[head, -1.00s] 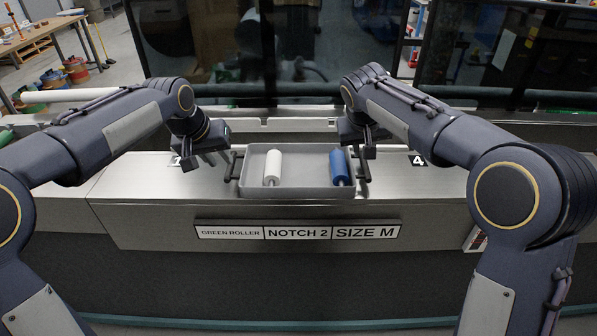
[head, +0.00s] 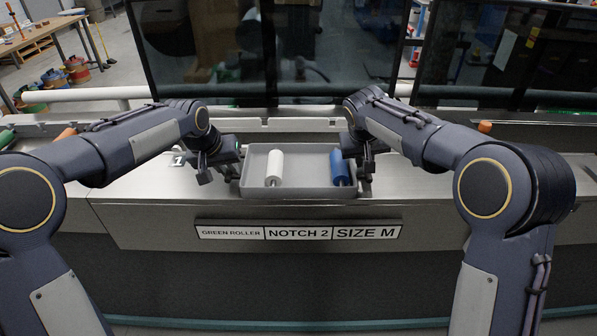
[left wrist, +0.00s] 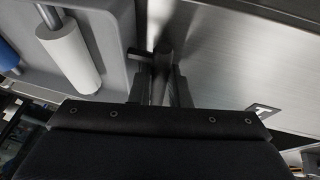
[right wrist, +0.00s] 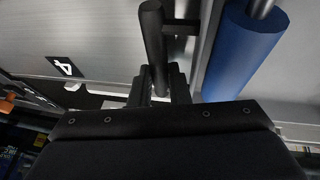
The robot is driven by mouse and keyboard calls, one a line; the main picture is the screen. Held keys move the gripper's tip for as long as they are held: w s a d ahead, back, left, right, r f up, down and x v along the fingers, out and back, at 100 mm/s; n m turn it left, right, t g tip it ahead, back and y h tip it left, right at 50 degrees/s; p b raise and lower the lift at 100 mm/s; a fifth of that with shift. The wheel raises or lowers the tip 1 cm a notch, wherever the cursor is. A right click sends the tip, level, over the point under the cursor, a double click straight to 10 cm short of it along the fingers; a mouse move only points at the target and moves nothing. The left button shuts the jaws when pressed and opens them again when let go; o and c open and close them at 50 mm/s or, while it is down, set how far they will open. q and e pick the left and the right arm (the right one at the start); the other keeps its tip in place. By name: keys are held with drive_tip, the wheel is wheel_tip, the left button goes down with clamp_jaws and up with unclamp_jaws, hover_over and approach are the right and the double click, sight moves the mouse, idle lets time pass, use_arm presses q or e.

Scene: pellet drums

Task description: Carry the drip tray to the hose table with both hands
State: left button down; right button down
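The grey drip tray (head: 300,192) sits on the metal counter in the head view. A white roller (head: 275,168) lies in its left part and a blue roller (head: 340,168) in its right part. My left gripper (head: 228,172) is at the tray's left side; in the left wrist view its fingers (left wrist: 160,88) straddle the dark handle bar (left wrist: 165,58). My right gripper (head: 362,172) is at the right side; in the right wrist view its fingers (right wrist: 160,85) straddle the other handle bar (right wrist: 153,35). Whether the fingers press on the bars is unclear.
A label strip (head: 298,231) on the counter's front reads GREEN ROLLER, NOTCH 2, SIZE M. A raised ledge (head: 290,125) runs behind the tray, with dark glass panels beyond. A number 1 marker (head: 178,159) is left of the tray.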

use_arm(q)
drive_tip(key=shift+r, duration=0.15)
use_arm(e)
drive_tip(key=shift+r, duration=0.15)
